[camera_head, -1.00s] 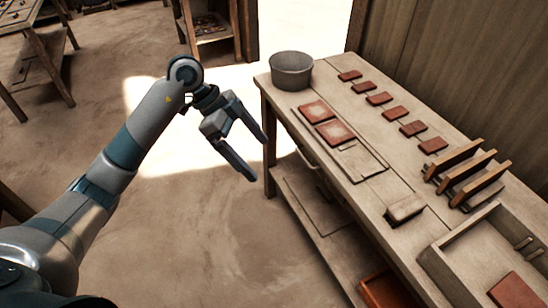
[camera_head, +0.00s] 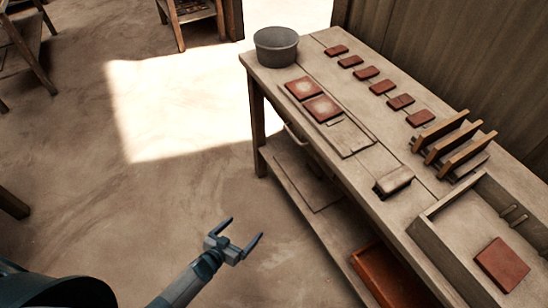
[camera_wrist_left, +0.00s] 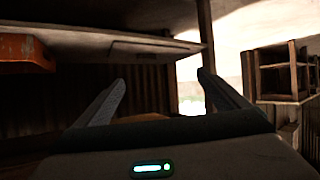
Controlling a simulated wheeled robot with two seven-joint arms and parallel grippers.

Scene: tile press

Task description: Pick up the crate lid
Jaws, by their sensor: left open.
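A thin flat wooden panel (camera_head: 308,185) lies on the lower shelf of the bench and may be the crate lid; I cannot tell for sure. It also seems to show as a flat board (camera_wrist_left: 150,50) in the left wrist view. An open wooden crate (camera_head: 440,247) stands on the bench top at the right with a red tile inside. My left gripper (camera_head: 245,229) is open and empty, low over the floor, left of the shelf and apart from it. Its two fingers (camera_wrist_left: 161,77) show spread in the wrist view. My right gripper is not in view.
An orange box (camera_head: 385,275) sits on the lower shelf. The bench top carries a grey bucket (camera_head: 276,46), red tiles (camera_head: 322,108), a small block (camera_head: 393,180) and a slotted wooden rack (camera_head: 450,135). The bench leg (camera_head: 258,130) stands at the shelf's far corner.

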